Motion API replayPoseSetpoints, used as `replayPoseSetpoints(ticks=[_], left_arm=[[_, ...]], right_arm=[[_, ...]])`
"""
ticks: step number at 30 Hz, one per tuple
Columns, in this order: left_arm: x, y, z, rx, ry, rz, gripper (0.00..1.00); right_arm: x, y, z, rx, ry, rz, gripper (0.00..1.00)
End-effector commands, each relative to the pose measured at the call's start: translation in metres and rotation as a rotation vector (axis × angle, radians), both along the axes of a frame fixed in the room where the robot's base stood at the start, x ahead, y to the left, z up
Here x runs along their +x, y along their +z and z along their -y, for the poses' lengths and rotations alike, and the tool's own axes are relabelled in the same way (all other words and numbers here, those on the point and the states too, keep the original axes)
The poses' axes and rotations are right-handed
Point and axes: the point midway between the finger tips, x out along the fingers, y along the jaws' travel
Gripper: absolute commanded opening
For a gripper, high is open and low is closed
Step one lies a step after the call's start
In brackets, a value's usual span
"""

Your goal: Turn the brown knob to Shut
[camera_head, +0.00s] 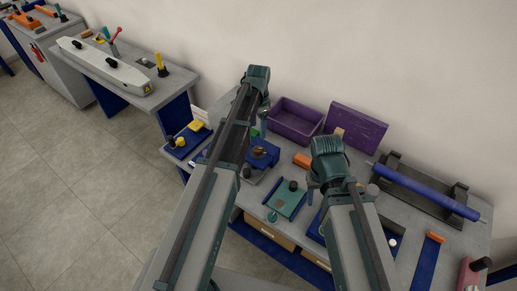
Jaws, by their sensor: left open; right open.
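A blue block (264,161) stands on the workbench left of centre, with a small brown knob (258,151) on its top. Any marking for Shut is too small to read, so I cannot tell the knob's setting. My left gripper (264,114) is open, above and behind the blue block, apart from the knob and partly hidden by my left arm. My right gripper (323,187) is open, right of the block, mostly hidden by my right arm. Neither gripper visibly holds anything.
A purple bin (296,117) and a purple panel (354,128) stand along the wall. A green plate (287,200) with a black knob lies in front. A blue roller (425,190) lies at right. An orange block (302,160) is near the middle.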

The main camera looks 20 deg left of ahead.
Motion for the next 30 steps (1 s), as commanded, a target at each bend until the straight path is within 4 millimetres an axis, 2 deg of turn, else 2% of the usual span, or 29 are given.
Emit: replayPoseSetpoints(ticks=[1, 21, 25, 30], left_arm=[[0.0, -0.011, 0.0, 0.0, 0.0, 0.0, 0.77], [0.0, -0.106, 0.0, 0.0, 0.0, 0.0, 0.77], [0.0, -0.118, 0.0, 0.0, 0.0, 0.0, 0.77], [0.0, -0.123, 0.0, 0.0, 0.0, 0.0, 0.77]], right_arm=[[0.0, -0.011, 0.0, 0.0, 0.001, 0.0, 0.5], [0.0, -0.106, 0.0, -0.003, 0.012, 0.0, 0.5], [0.0, -0.118, 0.0, -0.003, 0.011, 0.0, 0.5], [0.0, -0.123, 0.0, -0.003, 0.011, 0.0, 0.5]])
